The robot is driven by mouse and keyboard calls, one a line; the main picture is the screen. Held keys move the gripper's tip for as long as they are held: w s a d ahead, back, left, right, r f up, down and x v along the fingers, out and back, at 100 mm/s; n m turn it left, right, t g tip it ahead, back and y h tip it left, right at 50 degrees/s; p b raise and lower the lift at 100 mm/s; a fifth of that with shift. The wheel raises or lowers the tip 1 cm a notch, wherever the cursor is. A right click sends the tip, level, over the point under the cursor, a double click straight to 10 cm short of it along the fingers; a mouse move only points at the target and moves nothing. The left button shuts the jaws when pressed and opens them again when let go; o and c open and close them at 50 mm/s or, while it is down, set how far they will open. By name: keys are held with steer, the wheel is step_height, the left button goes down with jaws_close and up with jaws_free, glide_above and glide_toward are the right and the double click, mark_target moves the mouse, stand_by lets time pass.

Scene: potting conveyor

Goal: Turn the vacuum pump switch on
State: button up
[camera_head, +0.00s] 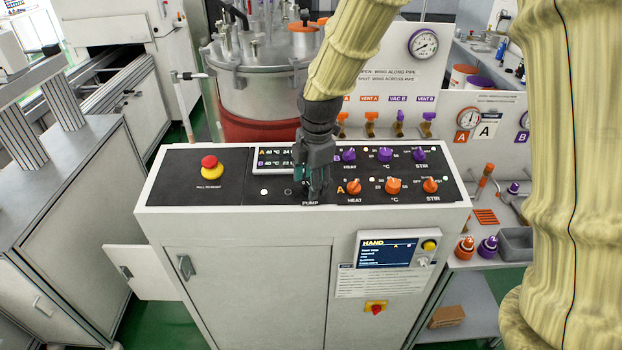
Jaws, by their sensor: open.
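My gripper (316,190) reaches down from above onto the black control panel (230,188) on top of the white cabinet. Its dark fingers are directly over the spot just above the "PUMP" label (310,203). The pump switch itself is hidden behind the fingers, so its position cannot be seen. The gripper is open. I cannot tell whether the fingers touch the switch or the panel. A small display (273,158) with rows A and B is partly covered by the gripper.
Orange row A knobs (393,186) and purple row B knobs (385,154) stand close to the right of my gripper. A red emergency button (209,162) on yellow is at the panel's left. A steel vessel (258,90) stands behind. A HAND screen (386,253) is on the cabinet front.

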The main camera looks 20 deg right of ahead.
steer(key=shift+w+f, duration=0.1)
steer(key=shift+f, duration=0.25)
steer(key=c, duration=1)
